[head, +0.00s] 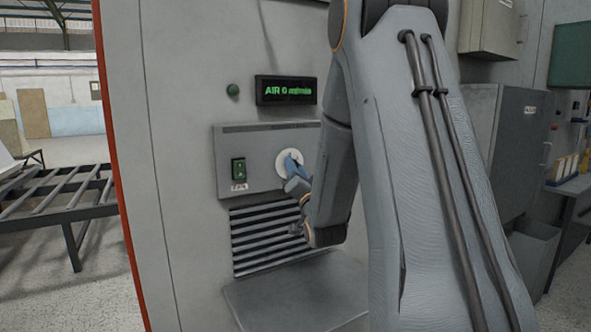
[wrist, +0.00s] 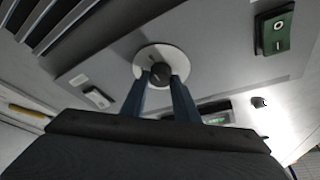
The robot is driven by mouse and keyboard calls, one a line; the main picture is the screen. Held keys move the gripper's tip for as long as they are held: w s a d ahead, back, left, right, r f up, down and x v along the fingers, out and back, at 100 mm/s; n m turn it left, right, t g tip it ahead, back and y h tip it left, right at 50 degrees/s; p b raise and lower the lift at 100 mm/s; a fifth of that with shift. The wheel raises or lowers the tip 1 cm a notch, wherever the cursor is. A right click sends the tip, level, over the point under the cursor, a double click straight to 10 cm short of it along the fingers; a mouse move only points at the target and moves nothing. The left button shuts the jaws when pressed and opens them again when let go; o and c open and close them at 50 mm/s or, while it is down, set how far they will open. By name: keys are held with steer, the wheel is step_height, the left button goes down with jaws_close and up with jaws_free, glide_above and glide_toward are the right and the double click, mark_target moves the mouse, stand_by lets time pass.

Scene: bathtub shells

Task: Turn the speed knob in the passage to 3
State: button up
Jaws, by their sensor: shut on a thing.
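The speed knob (wrist: 160,74) is a small dark knob on a round white dial (wrist: 166,52), seen close up in the wrist view. In the head view the dial (head: 284,159) is on a grey control panel, and my gripper hides the knob. My gripper (wrist: 159,82) has its two blue fingers on either side of the knob and is shut on it. In the head view my gripper (head: 296,176) reaches the dial from the right. I cannot read the dial marks or the knob's pointer. A display (head: 286,90) above reads "AIR 0" with small green letters after it.
A green rocker switch (head: 239,169) is left of the dial, and a green lamp (head: 233,90) is higher up. A slatted vent (head: 262,243) and a grey ledge (head: 295,295) are below. The wrist view shows a small white switch (wrist: 98,97). A roller conveyor (head: 50,200) stands left.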

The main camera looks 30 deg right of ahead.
steer(key=shift+m, duration=0.4)
steer(key=o, duration=1.1)
steer(key=shift+c, duration=0.2)
steer(key=shift+s, duration=0.1)
steer(key=b+v, duration=0.2)
steer(key=v, duration=0.5)
steer(key=shift+s+a, duration=0.15)
steer(key=shift+s, duration=0.15)
steer(key=shift+f, duration=0.1)
